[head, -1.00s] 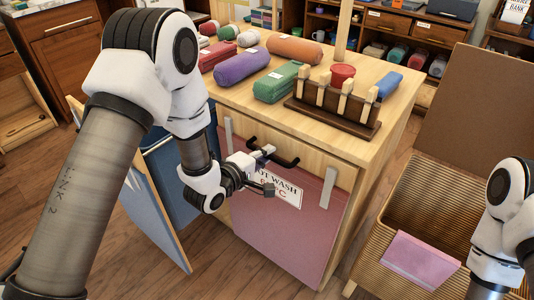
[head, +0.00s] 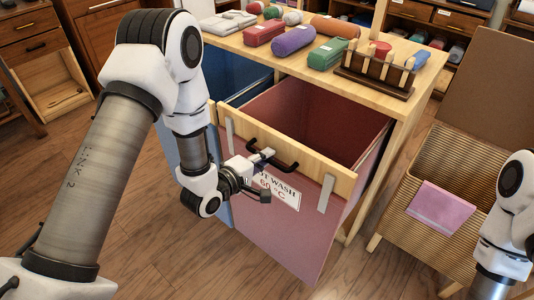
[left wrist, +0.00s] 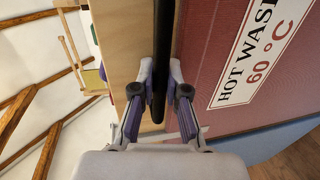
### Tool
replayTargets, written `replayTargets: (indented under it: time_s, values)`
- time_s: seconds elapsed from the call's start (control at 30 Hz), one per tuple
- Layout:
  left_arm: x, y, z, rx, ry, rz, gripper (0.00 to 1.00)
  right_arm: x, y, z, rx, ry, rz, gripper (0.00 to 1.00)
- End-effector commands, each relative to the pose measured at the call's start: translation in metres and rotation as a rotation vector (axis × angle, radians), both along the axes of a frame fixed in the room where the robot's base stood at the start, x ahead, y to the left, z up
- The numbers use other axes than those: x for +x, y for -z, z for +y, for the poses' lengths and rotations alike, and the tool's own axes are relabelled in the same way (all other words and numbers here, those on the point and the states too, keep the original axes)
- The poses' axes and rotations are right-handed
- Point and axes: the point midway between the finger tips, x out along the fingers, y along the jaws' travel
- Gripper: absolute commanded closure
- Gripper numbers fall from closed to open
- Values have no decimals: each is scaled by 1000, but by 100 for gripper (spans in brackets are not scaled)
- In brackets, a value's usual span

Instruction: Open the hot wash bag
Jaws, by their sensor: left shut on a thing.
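The hot wash bag (head: 287,228) is a red-pink pull-out bin with a wooden top rail and a white label (head: 280,188) reading HOT WASH 60 °C. It stands pulled well out of the wooden counter, and its empty-looking inside shows from above. My left gripper (head: 264,172) is shut on the black bar handle (head: 282,163) on the front rail. In the left wrist view the dark handle (left wrist: 161,70) runs between the two fingers (left wrist: 161,95). The right gripper is out of view; only part of my right arm shows at the right edge.
A blue bin (head: 240,85) stands partly open left of the hot wash bag. Rolled textiles (head: 294,41) and a peg rack (head: 376,75) sit on the counter top (head: 410,82). A wicker basket (head: 465,160) with a pink cloth (head: 440,207) stands at the right.

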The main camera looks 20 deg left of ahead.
Motion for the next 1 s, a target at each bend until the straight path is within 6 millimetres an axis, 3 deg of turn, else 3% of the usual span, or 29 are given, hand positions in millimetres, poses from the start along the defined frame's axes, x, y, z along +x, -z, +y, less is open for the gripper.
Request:
replayTargets:
  time_s: [0.47, 0.5, 0.57, 0.87, 1.0]
  values:
    - [-1, 0, 0, -1, 1, -1, 100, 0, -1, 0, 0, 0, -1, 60]
    - [-1, 0, 0, -1, 1, -1, 84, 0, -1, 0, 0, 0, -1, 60]
    - [-1, 0, 0, -1, 1, -1, 62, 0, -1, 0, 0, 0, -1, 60]
    - [-1, -1, 0, -1, 0, -2, 61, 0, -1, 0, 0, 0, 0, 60]
    - [-13, -3, 6, -2, -1, 0, 61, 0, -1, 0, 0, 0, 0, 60]
